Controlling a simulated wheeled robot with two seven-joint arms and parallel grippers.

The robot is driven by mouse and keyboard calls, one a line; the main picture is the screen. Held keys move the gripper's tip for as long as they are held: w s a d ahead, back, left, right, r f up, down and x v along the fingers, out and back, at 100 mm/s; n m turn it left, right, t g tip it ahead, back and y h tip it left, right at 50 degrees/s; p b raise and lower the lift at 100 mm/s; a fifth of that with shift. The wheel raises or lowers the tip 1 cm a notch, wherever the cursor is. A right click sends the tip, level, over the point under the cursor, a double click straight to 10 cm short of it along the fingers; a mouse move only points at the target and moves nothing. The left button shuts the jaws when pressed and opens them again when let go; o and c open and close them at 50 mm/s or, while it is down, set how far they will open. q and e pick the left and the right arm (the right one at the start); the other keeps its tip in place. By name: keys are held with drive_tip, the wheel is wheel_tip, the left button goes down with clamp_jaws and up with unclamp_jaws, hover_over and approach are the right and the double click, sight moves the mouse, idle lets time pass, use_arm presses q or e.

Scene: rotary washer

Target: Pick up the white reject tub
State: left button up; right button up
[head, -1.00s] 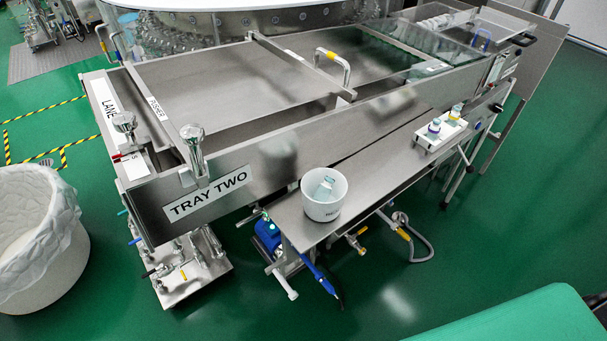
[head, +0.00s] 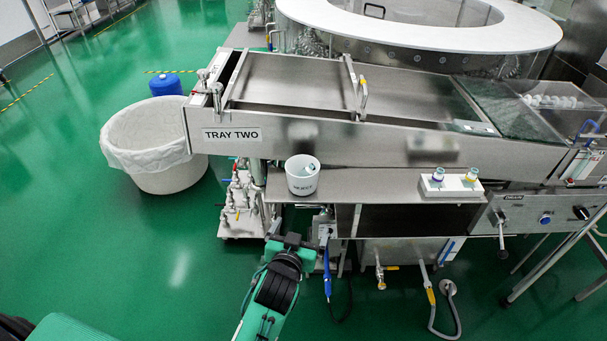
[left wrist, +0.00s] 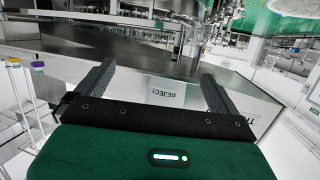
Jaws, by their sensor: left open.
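The white reject tub (head: 302,175) stands upright on the narrow steel shelf below the "TRAY TWO" sign. A small clear bottle (head: 310,170) leans inside it. My left gripper (head: 295,236) is open and empty, in front of the shelf and a little below the tub, apart from it. In the left wrist view, the open fingers (left wrist: 158,72) frame the upside-down "REJECT" lettering on the tub (left wrist: 172,88) ahead of them. The tub's outline is hard to make out there. My right gripper is in neither view.
A white rack (head: 452,187) with two capped vials stands farther right on the shelf (head: 370,186). The tray wall (head: 340,140) rises behind the tub. A blue-handled tool (head: 327,275) hangs below the shelf. A large lined bin (head: 150,145) stands on the floor at left.

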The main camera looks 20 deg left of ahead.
use_arm(q)
drive_tip(key=n+t, duration=0.1)
approach(301, 187)
drive_tip(key=shift+y, duration=0.4)
drive_tip(key=w, duration=0.2)
drive_tip(key=w+p, duration=0.1)
drive_tip(key=w, duration=0.2)
drive_tip(key=w+f+p, duration=0.1)
drive_tip(key=w, duration=0.1)
drive_tip(key=shift+w+a+f, duration=0.1)
drive_tip(key=shift+w+f, duration=0.05)
drive_tip(key=shift+w, duration=0.2)
drive_tip(key=shift+w+f, duration=0.1)
drive_tip(key=shift+w, duration=0.45)
drive_tip(key=w, duration=0.1)
drive_tip(key=w+p, duration=0.1)
drive_tip(key=w+a+p, duration=0.1)
drive_tip(key=w, duration=0.1)
drive_tip(key=shift+w+f, duration=0.15)
drive_tip(key=shift+f, duration=0.2)
drive_tip(key=shift+w+f+p, duration=0.15)
drive_tip(key=shift+w+p, duration=0.2)
drive_tip(key=shift+w, duration=0.05)
drive_tip(key=shift+c, duration=0.7)
drive_tip(key=c, duration=0.9)
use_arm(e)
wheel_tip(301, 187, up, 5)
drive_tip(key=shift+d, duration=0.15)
